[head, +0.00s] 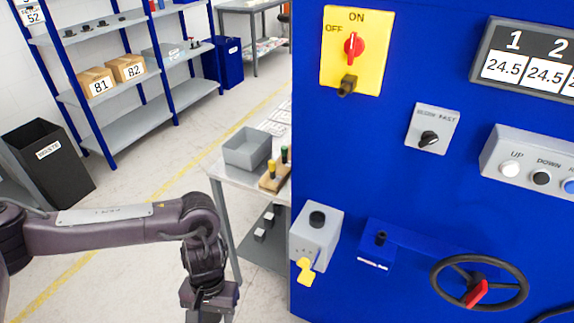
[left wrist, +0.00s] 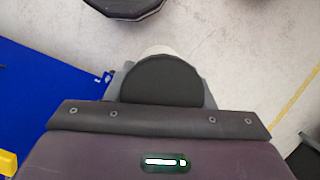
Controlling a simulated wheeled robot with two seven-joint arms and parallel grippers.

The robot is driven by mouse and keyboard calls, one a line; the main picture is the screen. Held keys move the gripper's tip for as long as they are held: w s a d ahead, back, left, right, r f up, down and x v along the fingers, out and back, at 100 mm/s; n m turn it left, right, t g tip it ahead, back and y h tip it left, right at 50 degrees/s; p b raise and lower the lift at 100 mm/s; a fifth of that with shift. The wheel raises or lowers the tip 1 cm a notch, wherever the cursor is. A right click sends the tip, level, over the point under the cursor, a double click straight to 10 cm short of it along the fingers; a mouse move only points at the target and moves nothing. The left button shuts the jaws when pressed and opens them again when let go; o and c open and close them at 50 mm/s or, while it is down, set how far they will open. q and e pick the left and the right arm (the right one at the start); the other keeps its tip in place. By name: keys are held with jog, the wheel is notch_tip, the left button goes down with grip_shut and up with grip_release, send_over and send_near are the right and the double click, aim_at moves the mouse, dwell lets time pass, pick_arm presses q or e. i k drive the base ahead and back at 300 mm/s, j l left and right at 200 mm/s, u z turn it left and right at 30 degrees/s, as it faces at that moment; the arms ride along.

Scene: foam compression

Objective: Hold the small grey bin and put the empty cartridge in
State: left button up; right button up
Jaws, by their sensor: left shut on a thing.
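My left arm comes in from the left in the head view, and its wrist points down at the bottom edge, with the fingers cut off. In the left wrist view my left gripper (left wrist: 160,82) is shut on a round thing with a dark end and a pale body, which looks like the cartridge (left wrist: 158,80); the fingers are mostly hidden behind it. A small grey open bin (head: 247,150) sits on the side table, above and right of my left wrist and apart from it. Its inside looks empty. My right gripper is in neither view.
A side table (head: 225,172) also holds a wooden block with green-and-yellow tools (head: 274,172). The blue machine (head: 400,180) fills the right, with a grey box (head: 316,240) and handwheel (head: 478,283). A black waste bin (head: 50,165) and shelves (head: 120,110) stand left. Floor between is clear.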

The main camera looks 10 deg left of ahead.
aim_at(248, 148)
jog(key=i+j+z, duration=0.2)
jog(key=j+z, duration=0.15)
jog(key=j, duration=0.15)
jog(key=i+j+z, duration=0.1)
jog(key=j+z, duration=0.65)
jog(key=j, duration=0.25)
jog(key=j+z, duration=0.15)
jog(key=j, duration=2.2)
